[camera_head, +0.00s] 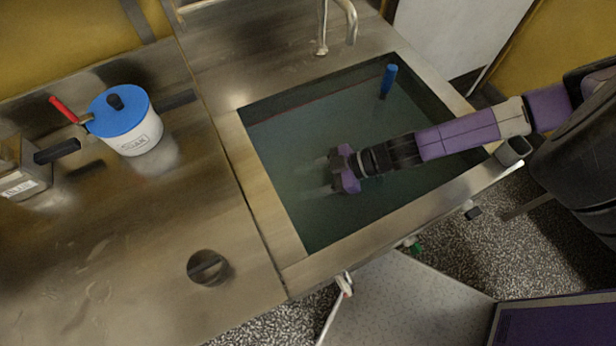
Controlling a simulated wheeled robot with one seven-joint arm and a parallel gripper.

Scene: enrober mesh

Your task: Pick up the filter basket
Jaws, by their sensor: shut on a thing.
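My gripper (322,176) is inside the sink basin, reaching in from the right with its fingers pointing left. Its fingers show as faint pale shapes at the murky blue-green water. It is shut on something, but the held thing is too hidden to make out. I cannot clearly identify the filter basket in this view.
The sink (265,210) has a raised steel rim. On the left counter are a white pot (140,135) with a blue lid (118,106), a metal container (20,180) and a dark round fitting (208,267).

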